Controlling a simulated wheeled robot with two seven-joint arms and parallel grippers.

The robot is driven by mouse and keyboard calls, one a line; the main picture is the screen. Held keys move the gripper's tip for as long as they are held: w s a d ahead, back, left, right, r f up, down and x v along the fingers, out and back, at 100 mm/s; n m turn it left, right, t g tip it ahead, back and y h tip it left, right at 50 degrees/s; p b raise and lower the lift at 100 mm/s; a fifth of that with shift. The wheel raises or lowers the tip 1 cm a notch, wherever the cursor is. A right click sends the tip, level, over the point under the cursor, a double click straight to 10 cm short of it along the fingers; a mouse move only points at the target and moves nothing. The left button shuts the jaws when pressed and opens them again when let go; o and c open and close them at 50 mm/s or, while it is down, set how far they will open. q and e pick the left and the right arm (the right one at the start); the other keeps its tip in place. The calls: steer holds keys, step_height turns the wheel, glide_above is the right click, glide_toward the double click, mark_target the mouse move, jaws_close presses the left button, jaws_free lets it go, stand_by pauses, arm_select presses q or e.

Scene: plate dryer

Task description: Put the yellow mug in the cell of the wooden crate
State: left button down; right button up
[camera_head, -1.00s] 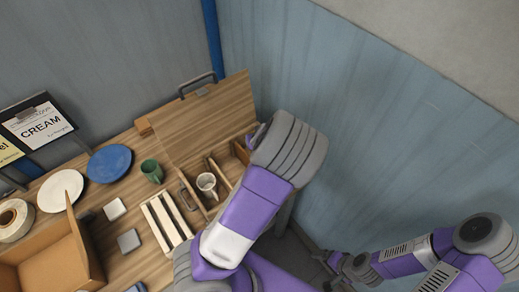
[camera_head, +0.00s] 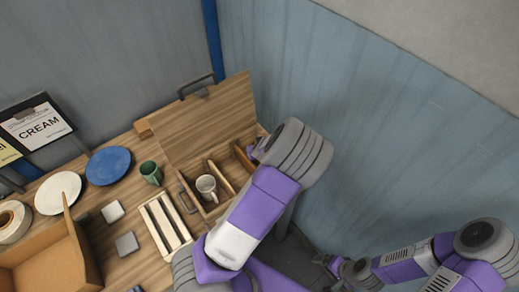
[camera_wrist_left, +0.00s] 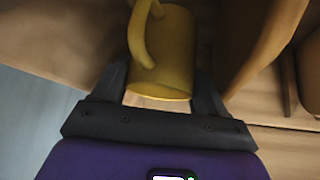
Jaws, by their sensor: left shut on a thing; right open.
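The yellow mug (camera_wrist_left: 175,55) is between the two fingers of my left gripper (camera_wrist_left: 158,88), which is shut on it; its handle faces the camera. In the head view my left arm hides the mug and the left fingertips, over the right end of the wooden crate. The wooden crate (camera_head: 221,178) has its lid open and dividers forming cells. A white mug (camera_head: 206,186) stands in its left cell. My right gripper (camera_head: 331,262) is open and empty, low at the right, away from the crate.
A green mug (camera_head: 150,171), a blue plate (camera_head: 108,165) and a white plate (camera_head: 58,193) are left of the crate. A white slatted rack (camera_head: 165,224) stands in front. A cardboard box (camera_head: 48,262) is at lower left. A wall (camera_head: 380,140) rises behind and right.

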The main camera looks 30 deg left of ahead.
arm_select(q)
steer(key=shift+s+f, duration=0.1)
steer(key=shift+f, duration=0.05)
steer(key=shift+c, duration=1.6)
jaws_free()
steer(key=shift+s+f, duration=0.1)
steer(key=shift+r+p, duration=0.45)
steer(key=shift+p, duration=0.05)
steer(key=p+v, duration=0.2)
steer(key=v, duration=1)
steer(key=shift+w+r, duration=0.2)
steer(key=shift+r, duration=0.1)
steer(key=shift+r, duration=0.1)
